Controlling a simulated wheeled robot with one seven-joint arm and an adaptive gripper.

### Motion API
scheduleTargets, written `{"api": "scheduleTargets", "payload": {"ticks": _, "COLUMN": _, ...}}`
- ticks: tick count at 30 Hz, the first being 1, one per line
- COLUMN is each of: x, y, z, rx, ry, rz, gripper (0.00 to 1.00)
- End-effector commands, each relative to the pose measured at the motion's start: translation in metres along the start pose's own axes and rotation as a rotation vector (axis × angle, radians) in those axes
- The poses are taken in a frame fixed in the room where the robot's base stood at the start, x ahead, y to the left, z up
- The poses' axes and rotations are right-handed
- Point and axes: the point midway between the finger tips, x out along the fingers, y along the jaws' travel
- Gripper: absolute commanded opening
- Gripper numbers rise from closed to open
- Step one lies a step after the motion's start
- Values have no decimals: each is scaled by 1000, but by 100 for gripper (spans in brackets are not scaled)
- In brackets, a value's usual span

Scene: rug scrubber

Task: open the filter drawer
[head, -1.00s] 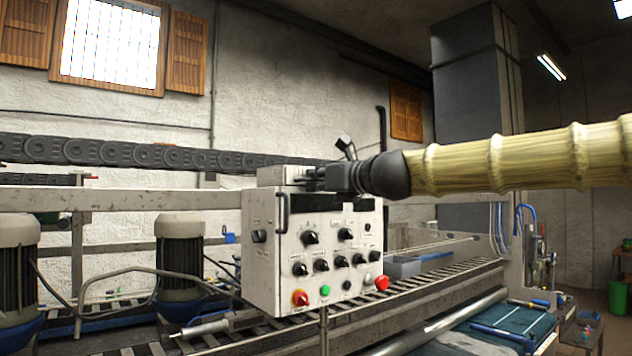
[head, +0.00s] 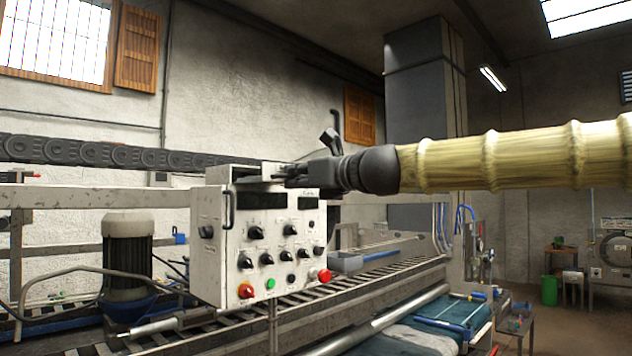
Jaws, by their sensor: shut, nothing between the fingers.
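A white control box (head: 262,272) with dark knobs, coloured buttons and a handle on its left side stands on a post in front of the machine. My gripper (head: 287,174) is at the far end of my arm, at the top of this box in the picture, seen side on. Its fingers are shut and empty. They overlap the box's top edge in the picture, and I cannot tell whether they touch it. I cannot make out a filter drawer for sure; part of the box's top is hidden behind the gripper.
My arm crosses the right half of the view. A slatted conveyor (head: 410,277) and a long roller (head: 385,322) run behind and right of the box. A grey motor (head: 128,262) stands at left. A green bin (head: 549,290) stands on open floor at the far right.

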Motion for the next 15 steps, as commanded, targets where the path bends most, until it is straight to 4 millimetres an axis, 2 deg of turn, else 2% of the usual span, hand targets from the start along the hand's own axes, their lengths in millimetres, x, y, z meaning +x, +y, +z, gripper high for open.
{"api": "scheduleTargets", "payload": {"ticks": 3, "x": 2, "y": 9, "z": 0, "rx": -1, "ry": 0, "rz": 15, "gripper": 0}}
{"api": "scheduleTargets", "payload": {"ticks": 12, "x": 2, "y": 10, "z": 0, "rx": -1, "ry": 0, "rz": 17, "gripper": 0}}
{"api": "scheduleTargets", "payload": {"ticks": 15, "x": 1, "y": 10, "z": 0, "rx": -1, "ry": 0, "rz": 17, "gripper": 18}}
